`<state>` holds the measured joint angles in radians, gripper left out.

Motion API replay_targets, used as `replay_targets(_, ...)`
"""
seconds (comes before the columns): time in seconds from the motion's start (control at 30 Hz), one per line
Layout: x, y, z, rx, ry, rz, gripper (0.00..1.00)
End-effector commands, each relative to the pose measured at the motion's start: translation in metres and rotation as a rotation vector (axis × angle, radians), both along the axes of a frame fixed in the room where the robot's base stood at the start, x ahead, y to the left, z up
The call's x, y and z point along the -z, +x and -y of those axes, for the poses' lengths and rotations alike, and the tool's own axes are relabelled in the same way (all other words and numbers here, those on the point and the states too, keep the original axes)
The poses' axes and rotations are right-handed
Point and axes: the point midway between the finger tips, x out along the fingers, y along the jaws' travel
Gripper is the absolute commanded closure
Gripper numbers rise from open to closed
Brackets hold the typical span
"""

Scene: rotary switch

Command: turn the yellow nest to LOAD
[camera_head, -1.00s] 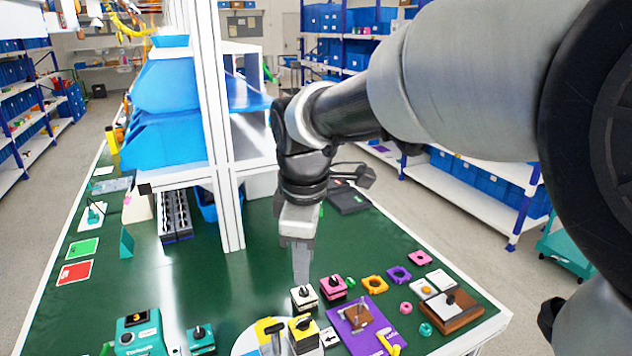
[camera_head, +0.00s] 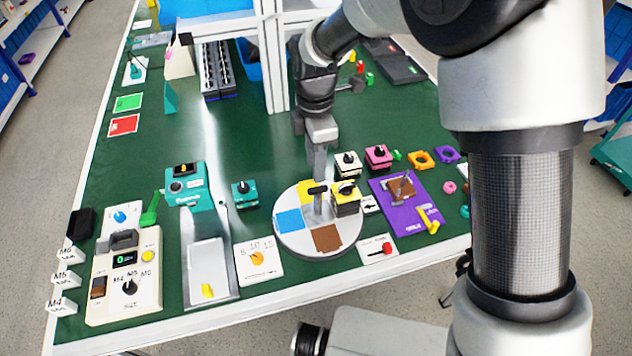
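A round white turntable (camera_head: 290,242) lies near the table's front edge. It carries a blue nest (camera_head: 289,221), a brown nest (camera_head: 327,238) and a yellow nest (camera_head: 305,188) at its back. A small white card with an arrow (camera_head: 370,203) lies at the turntable's right; no LOAD wording is readable.
A yellow block with a black knob (camera_head: 346,198) stands at the turntable's right edge. White (camera_head: 347,164) and pink (camera_head: 378,157) knobbed blocks stand behind it. A purple board (camera_head: 398,211) lies right, a teal knobbed block (camera_head: 244,194) left.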

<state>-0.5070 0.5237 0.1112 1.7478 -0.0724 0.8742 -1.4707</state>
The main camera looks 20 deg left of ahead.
Motion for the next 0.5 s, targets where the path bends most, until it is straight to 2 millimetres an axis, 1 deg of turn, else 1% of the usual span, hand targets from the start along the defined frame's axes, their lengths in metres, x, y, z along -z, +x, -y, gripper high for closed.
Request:
replay_targets(0.03, 0.013, -0.001, 0.001, -0.001, -0.004, -0.005, 0.69)
replay_targets(0.2, 0.044, -0.001, 0.001, -0.001, -0.002, -0.002, 0.69)
replay_targets(0.33, 0.06, 0.0, 0.0, -0.001, -0.001, -0.001, 0.69)
replay_targets(0.5, 0.069, 0.0, 0.0, 0.0, 0.0, 0.0, 0.69)
